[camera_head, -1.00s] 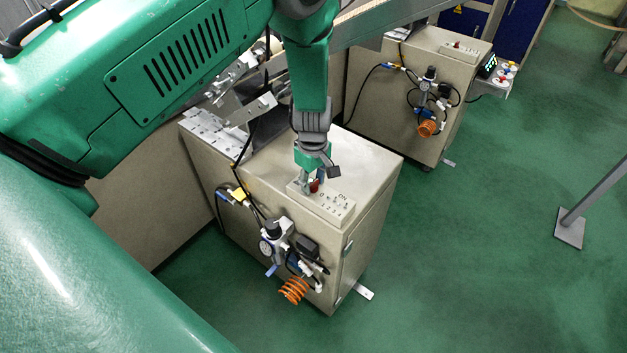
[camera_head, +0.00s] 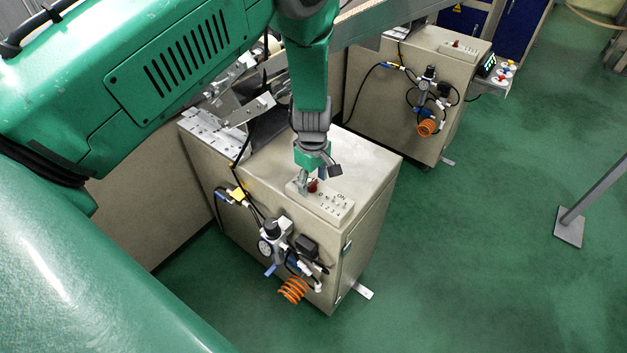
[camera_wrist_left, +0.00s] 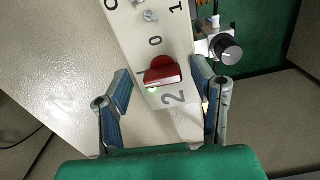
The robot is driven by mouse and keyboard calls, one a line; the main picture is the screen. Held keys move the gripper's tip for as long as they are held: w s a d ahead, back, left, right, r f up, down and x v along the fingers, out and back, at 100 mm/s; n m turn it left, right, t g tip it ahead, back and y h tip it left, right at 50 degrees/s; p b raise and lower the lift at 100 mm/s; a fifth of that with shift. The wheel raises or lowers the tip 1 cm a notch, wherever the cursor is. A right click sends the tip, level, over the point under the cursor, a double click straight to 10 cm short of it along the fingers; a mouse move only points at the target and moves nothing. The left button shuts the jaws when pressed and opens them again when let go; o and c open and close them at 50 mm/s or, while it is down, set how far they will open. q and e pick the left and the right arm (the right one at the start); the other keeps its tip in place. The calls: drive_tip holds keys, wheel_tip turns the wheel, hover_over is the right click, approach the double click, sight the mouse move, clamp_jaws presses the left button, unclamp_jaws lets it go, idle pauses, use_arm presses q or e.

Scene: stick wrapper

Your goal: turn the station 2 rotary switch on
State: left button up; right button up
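The station 2 rotary switch (camera_wrist_left: 163,72) is a red knob on a pale panel (camera_wrist_left: 130,33), beside a printed "2", with a "0" on its other side. In the head view the red knob (camera_head: 313,186) is on the panel on top of the near cabinet, partly hidden by my gripper. My left gripper (camera_head: 318,180) reaches down to it from above. In the left wrist view the two fingers of my left gripper (camera_wrist_left: 164,76) are open, one on each side of the knob, with small gaps showing. My right gripper is in neither view.
The near beige cabinet (camera_head: 372,180) has hoses, a gauge and an orange coil (camera_head: 292,290) on its front. A second cabinet (camera_head: 451,70) with similar fittings stands behind it to the right. A metal post (camera_head: 592,195) stands at far right. Green floor between is clear.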

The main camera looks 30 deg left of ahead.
sight(313, 181)
use_arm(q)
drive_tip(key=shift+r, duration=0.45)
wheel_tip(313, 181, up, 11)
idle(0.4)
drive_tip(key=shift+f, duration=0.1)
drive_tip(key=s+a+f+m+y+b, duration=0.2)
drive_tip(key=s+f+m+b, duration=0.45)
drive_tip(key=s+f, duration=0.9)
drive_tip(key=s+d+f+m+h+b, duration=0.1)
drive_tip(key=s+d+f+m+b, duration=0.1)
drive_tip(key=s+f+m, duration=0.3)
drive_tip(key=s+d+f+m+h+b, duration=0.1)
drive_tip(key=s+f+m, duration=0.4)
drive_tip(key=s, duration=0.5)
drive_tip(key=shift+d+t+b, duration=0.3)
drive_tip(key=shift+d+b, duration=0.35)
drive_tip(key=shift+d, duration=0.6)
